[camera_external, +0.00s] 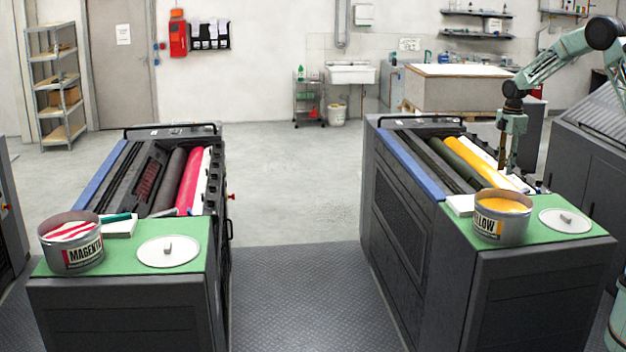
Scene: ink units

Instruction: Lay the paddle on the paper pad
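My gripper (508,166) points down over the right ink unit, above and behind the yellow ink tin (502,222). Its fingers are small and dark here, and I cannot tell whether they are open or shut, or whether they hold a paddle. A white paper pad (459,204) lies on the green top of the right unit, left of the yellow tin, with nothing visible on it. On the left unit, a teal-handled paddle (117,217) lies across another white paper pad (122,229), beside the magenta ink tin (70,262). No paddle shows clearly at the right unit.
A round lid (566,226) lies right of the yellow tin, and another lid (168,257) lies on the left unit. The right unit's yellow roller (476,160) is near my gripper. A clear floor aisle (297,270) separates the two units.

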